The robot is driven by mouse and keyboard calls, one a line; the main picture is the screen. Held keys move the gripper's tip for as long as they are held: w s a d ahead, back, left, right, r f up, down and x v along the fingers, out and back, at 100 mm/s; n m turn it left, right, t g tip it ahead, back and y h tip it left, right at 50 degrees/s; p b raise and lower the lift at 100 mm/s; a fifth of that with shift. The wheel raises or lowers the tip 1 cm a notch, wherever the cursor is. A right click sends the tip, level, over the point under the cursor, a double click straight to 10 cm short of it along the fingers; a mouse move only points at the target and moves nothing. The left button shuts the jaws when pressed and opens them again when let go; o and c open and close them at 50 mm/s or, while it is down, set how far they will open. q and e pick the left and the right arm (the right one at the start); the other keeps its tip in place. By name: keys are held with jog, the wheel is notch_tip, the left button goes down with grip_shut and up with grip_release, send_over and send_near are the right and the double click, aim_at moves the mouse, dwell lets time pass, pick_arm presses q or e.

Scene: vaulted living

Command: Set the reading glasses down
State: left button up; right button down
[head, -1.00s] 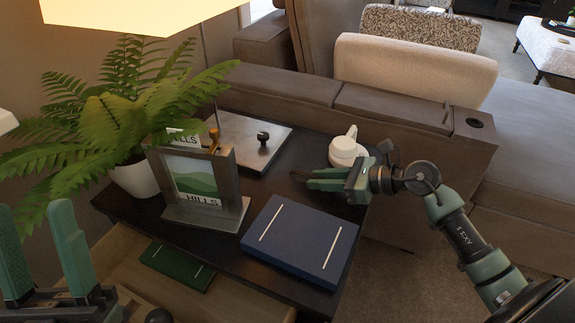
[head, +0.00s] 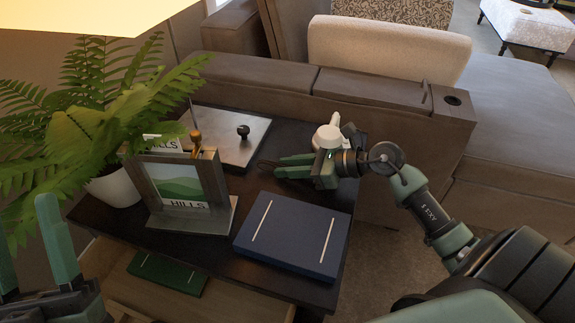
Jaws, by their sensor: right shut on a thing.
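My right gripper (head: 287,167) is over the far right part of the dark side table (head: 190,247), its fingers pointing left. It is shut on the reading glasses (head: 267,163), of which only a thin dark piece shows past the fingertips; the fingers hide the rest. I cannot tell whether the glasses touch the tabletop. My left gripper (head: 32,245) is at the lower left, fingers up and spread apart, empty.
A blue book (head: 293,236) lies in front of the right gripper. A white jug (head: 326,136) is behind the gripper. A green book (head: 166,272) lies lower.

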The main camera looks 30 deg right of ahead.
jog(key=c, duration=1.3)
grip_release()
jog(key=shift+f, duration=0.15)
jog(key=shift+o, duration=0.2)
